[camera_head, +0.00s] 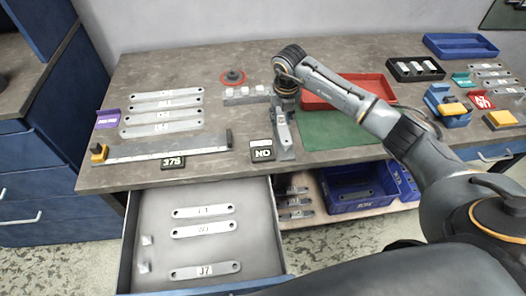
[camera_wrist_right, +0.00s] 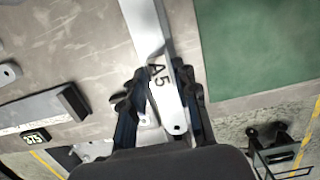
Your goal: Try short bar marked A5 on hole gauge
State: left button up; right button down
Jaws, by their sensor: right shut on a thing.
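The short bar marked A5 (camera_wrist_right: 172,92) is pale grey, with a hole at its near end in the right wrist view. My right gripper (camera_wrist_right: 163,100) is shut on it, with one dark finger on each side. In the head view the bar (camera_head: 284,130) hangs below the right gripper (camera_head: 284,104), over a grey metal gauge (camera_head: 288,155) beside a small black display (camera_head: 262,153) that reads NO. I cannot tell whether the bar touches the gauge or sits on any pin. My left gripper is out of view.
A length gauge (camera_head: 165,153) with a display (camera_head: 172,162) lies left. Several longer bars (camera_head: 165,107) lie behind it. An open drawer (camera_head: 153,198) holds several bars. A green mat (camera_head: 335,130) and red tray (camera_head: 318,96) are right of the gauge.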

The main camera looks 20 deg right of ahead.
jog(key=c, duration=0.9)
grip_release()
jog(key=shift+c, duration=0.2)
notch_tip(320, 180, up, 12)
jog(key=s, duration=0.1)
jog(key=shift+s+a, duration=0.2)
jog(key=shift+s, duration=0.2)
jog(key=shift+f, duration=0.2)
